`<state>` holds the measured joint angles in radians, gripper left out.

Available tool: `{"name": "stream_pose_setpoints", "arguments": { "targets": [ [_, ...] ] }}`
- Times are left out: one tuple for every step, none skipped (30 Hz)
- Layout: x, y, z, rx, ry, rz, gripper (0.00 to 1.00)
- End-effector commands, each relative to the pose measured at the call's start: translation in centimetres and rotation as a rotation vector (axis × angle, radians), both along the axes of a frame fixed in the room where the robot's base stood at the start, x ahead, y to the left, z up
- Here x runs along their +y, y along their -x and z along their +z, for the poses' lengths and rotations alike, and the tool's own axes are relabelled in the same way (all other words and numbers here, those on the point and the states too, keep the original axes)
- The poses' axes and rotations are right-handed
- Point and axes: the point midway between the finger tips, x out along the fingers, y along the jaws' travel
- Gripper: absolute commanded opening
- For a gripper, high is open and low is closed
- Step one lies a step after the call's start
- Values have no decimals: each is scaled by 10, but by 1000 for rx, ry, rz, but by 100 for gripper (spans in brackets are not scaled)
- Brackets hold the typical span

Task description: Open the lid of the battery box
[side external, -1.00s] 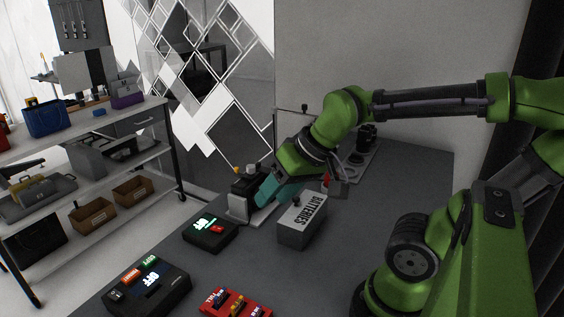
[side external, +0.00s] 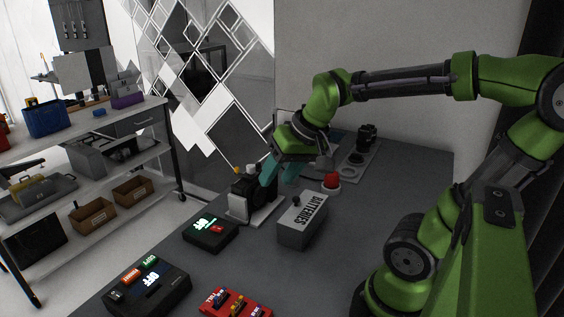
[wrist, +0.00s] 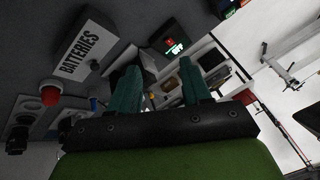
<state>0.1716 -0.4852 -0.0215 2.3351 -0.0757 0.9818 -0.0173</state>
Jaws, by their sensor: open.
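The battery box (side external: 301,231) is a grey box with a light lid (side external: 304,211) marked "BATTERIES" and a small dark knob (side external: 297,200) on top. Its lid lies flat and looks closed. It also shows at the upper left of the wrist view (wrist: 84,47). My gripper (side external: 278,176) has teal fingers and is open and empty. It is raised above the table, behind the box and a little left of it in the side view, apart from the lid. In the wrist view the fingers (wrist: 158,88) stand apart with nothing held between them.
A black-and-white device (side external: 250,197) stands close below my fingers. A red button (side external: 331,181) is behind the box. Black display units (side external: 210,232) (side external: 148,288) and a red tray (side external: 235,303) are nearer the front. Table right of the box is clear.

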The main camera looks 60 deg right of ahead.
Motion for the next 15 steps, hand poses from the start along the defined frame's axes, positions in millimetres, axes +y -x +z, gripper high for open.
{"name": "stream_pose_setpoints", "arguments": {
  "targets": [
    [-24, -13, -1, 65, 3, -51, 48],
    [-37, -18, -1, 101, 7, -75, 48],
    [-55, -24, -1, 150, 9, -105, 48],
    [-68, -28, -1, 186, 10, -128, 48],
    [-81, -31, -2, 223, 11, -149, 48],
    [-98, -35, -2, 270, 12, -176, 48],
    [-110, -37, -2, 304, 12, -193, 48],
    [-122, -38, -2, 334, 12, -211, 48],
    [-135, -40, -1, 372, 11, -231, 48],
    [-144, -41, 0, 399, 10, -244, 48],
    [-151, -41, 2, 421, 9, -253, 48],
    [-157, -41, 5, 445, 10, -262, 48],
    [-159, -41, 9, 455, 11, -263, 48],
    [-159, -41, 13, 461, 12, -261, 48],
    [-158, -40, 17, 467, 13, -261, 48]
  ]
}}
